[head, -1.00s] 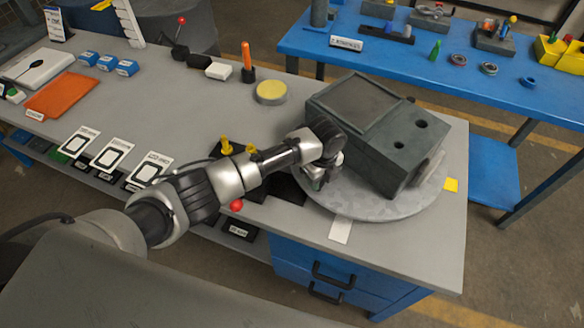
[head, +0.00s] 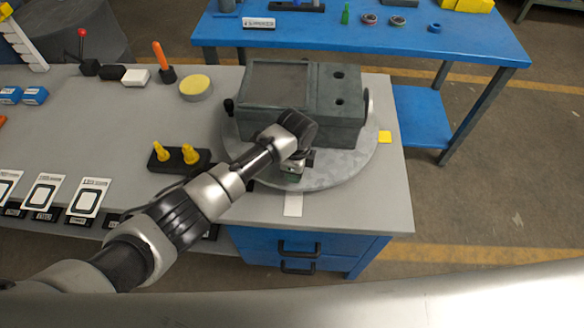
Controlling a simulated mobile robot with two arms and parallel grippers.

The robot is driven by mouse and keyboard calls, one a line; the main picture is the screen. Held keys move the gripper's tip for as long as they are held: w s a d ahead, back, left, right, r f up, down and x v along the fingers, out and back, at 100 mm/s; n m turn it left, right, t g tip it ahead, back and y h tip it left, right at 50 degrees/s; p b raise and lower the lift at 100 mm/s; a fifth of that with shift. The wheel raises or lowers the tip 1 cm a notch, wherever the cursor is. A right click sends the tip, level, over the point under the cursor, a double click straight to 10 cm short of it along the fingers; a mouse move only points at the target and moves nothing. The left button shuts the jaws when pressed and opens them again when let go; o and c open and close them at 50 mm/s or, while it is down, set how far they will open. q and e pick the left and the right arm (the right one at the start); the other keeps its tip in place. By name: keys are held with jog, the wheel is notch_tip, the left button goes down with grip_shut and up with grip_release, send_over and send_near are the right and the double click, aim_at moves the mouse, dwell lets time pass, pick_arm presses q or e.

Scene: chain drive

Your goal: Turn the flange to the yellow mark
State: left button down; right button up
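A dark grey box-shaped housing (head: 300,122) sits on a round grey plate (head: 345,174) at the table's right end. It has a flat panel on its left half and two holes on its right. A rounded flange-like part (head: 367,104) shows partly at its right end. A yellow mark (head: 385,137) lies beside the plate's right rim, close to that end. A white mark (head: 293,204) lies at the plate's front rim. My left gripper (head: 292,175) is down at the housing's front side, over the plate. Its fingers are largely hidden, so opening and contact are unclear. My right gripper is out of view.
Left of the plate, a black block (head: 178,159) carries yellow pegs. A yellow-topped disc (head: 195,88) and an orange-handled tool (head: 163,63) stand behind. White-framed cards (head: 85,198) line the front edge. A blue table (head: 470,45) stands beyond a gap.

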pick_arm(q)
jog(key=c, duration=0.8)
grip_release()
notch_tip(320, 180, up, 11)
jog(key=shift+w+f+b, duration=0.1)
jog(key=shift+b, duration=0.65)
